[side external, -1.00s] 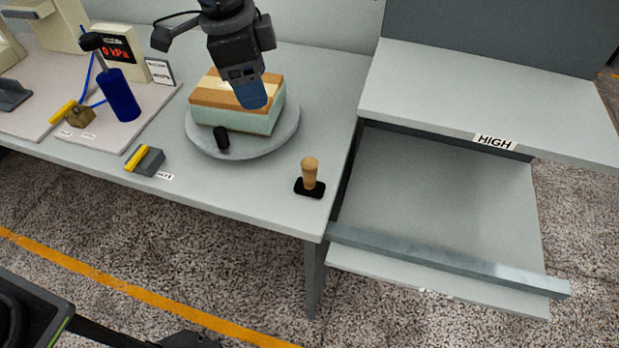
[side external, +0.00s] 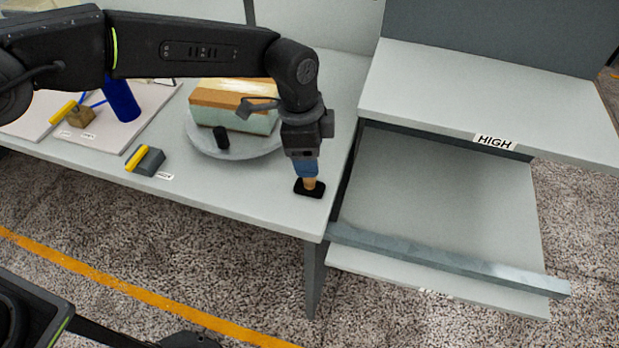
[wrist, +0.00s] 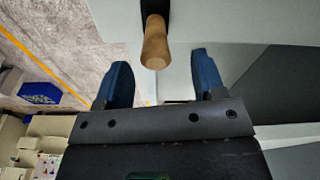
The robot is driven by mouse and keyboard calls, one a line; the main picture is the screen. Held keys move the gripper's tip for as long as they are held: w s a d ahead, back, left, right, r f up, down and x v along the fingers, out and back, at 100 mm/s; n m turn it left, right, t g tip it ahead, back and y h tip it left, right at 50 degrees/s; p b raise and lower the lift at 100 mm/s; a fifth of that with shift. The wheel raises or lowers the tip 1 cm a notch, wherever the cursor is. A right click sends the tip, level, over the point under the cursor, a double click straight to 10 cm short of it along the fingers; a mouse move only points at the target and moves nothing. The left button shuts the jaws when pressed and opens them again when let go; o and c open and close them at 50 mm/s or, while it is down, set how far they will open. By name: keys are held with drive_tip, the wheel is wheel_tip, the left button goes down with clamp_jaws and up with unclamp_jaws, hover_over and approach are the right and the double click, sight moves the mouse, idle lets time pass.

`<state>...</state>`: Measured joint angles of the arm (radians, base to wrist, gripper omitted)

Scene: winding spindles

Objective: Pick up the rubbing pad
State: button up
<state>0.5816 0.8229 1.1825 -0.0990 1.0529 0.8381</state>
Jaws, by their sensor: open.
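The rubbing pad, seen as a black base (side external: 309,188) with an upright wooden handle (side external: 310,182), stands near the front right corner of the table. My gripper (side external: 306,172) is directly above it, pointing down, with its blue fingers hiding the upper handle in the side view. In the wrist view the wooden handle (wrist: 155,42) shows between the two open blue fingertips, with a gap on both sides. The gripper (wrist: 162,62) is empty. The base is only partly visible there.
A round grey plate (side external: 204,143) carries a layered block (side external: 215,98) and a small black item (side external: 221,137). A grey block with a yellow handle (side external: 146,160) lies farther left. An open drawer (side external: 440,195) sits beside the table, under a shelf marked HIGH.

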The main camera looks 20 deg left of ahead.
drive_tip(key=f, duration=0.5)
drive_tip(key=shift+s+d, duration=0.2)
drive_tip(key=shift+d, duration=0.05)
drive_tip(key=shift+c, duration=0.2)
drive_tip(key=c, duration=1)
drive_tip(key=shift+r, duration=0.1)
drive_tip(key=shift+r, duration=0.5)
drive_tip(key=r, duration=0.2)
drive_tip(key=a+r, duration=0.1)
drive_tip(key=shift+w+r, duration=0.2)
drive_tip(key=shift+r, duration=0.15)
drive_tip(key=w+a+r, duration=0.1)
drive_tip(key=a+r, duration=0.5)
drive_tip(key=a, duration=0.4)
drive_tip(key=shift+w+a, duration=0.25)
